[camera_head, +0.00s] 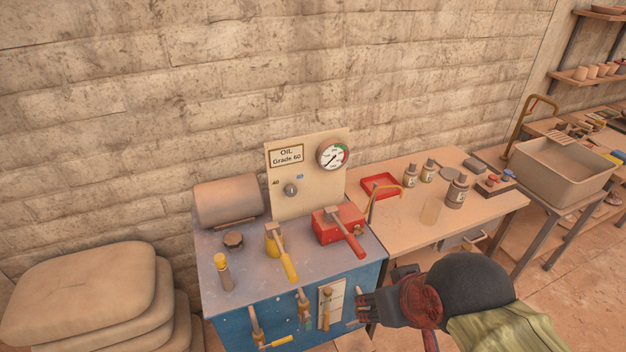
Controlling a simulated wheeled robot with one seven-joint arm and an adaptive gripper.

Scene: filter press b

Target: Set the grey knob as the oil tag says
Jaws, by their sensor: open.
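The oil tag (286,156) reads "OIL Grade 60" on an upright cream panel (309,194) at the back of the blue machine. The small round grey knob (291,189) sits below the tag. A mark "40" (276,183) is at its upper left and a bluish mark that looks like "60" (300,177) at its upper right. The knob is too small to tell which mark it points to. My gripper (360,307) is open and empty at the machine's front right, well below and to the right of the knob, apart from it.
A round gauge (333,154) is on the panel's right. A red-handled lever (345,234) on a red block (338,223) and a yellow-handled lever (287,262) stand before the panel. A cylinder (229,201) lies left. A bench (412,233) with bottles adjoins right.

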